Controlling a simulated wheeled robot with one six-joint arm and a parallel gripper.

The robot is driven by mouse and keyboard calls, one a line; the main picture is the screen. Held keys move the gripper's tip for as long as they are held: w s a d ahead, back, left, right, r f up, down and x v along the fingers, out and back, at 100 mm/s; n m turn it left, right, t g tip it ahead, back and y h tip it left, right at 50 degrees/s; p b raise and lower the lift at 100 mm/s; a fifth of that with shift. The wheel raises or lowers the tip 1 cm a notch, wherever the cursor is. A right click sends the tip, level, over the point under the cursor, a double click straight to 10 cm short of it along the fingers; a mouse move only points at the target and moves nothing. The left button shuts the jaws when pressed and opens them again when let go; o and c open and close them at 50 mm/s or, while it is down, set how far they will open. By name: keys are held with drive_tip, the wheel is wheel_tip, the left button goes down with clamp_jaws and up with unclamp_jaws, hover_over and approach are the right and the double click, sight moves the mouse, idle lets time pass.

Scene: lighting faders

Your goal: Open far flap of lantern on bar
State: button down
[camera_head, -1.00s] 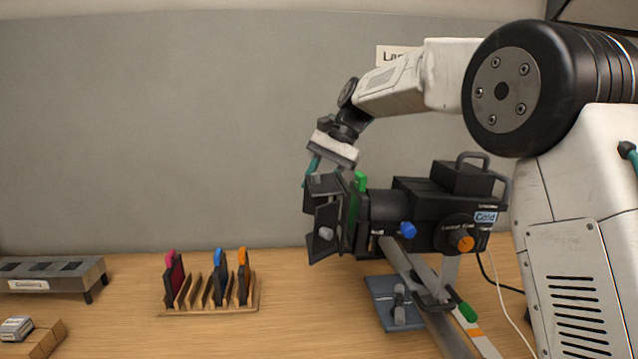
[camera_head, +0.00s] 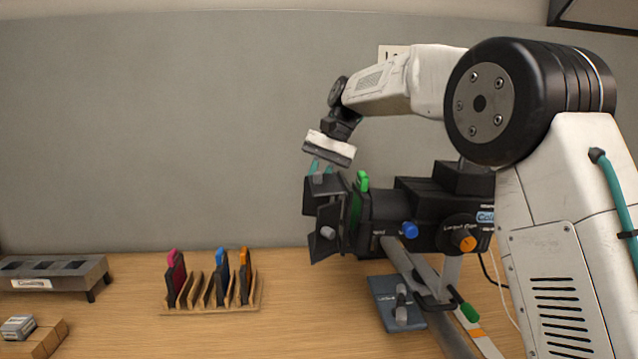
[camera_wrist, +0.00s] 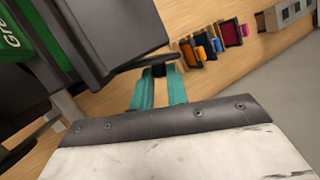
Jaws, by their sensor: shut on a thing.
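The black lantern (camera_head: 415,215) sits on the grey bar (camera_head: 445,335) at the right of the head view, with its dark flaps at its left end. My gripper (camera_head: 319,168) reaches down from above to the upper, far flap (camera_head: 325,188). Its teal fingers are shut on that flap's small knob (camera_wrist: 157,69), which shows dark in the wrist view. The flap also shows in the wrist view (camera_wrist: 108,35) as a dark plate. The near flap (camera_head: 326,245) has a grey knob. The flap's exact angle is hard to tell.
A green-tabbed frame (camera_head: 362,181) stands in the lantern just behind the flaps. A wooden rack (camera_head: 210,309) with coloured frames stands left of it. A grey holder (camera_head: 50,274) is at the far left. The bench between rack and lantern is clear.

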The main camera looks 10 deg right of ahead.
drive_tip(key=shift+s+a+n+g+h, duration=0.2)
drive_tip(key=shift+s+n+g+h, duration=0.1)
drive_tip(key=shift+n, duration=0.55)
drive_tip(key=shift+s+a+n+g+h, duration=0.15)
drive_tip(key=shift+n+h, duration=0.15)
drive_tip(key=shift+n, duration=0.6)
drive_tip(key=shift+s+a+n+g+h, duration=0.2)
drive_tip(key=shift+s+n+g+h, duration=0.1)
drive_tip(key=shift+n, duration=0.55)
drive_tip(key=c, duration=1.4)
unclamp_jaws()
drive_tip(key=shift+o, duration=0.2)
drive_tip(key=v, duration=0.8)
drive_tip(key=shift+s, duration=0.1)
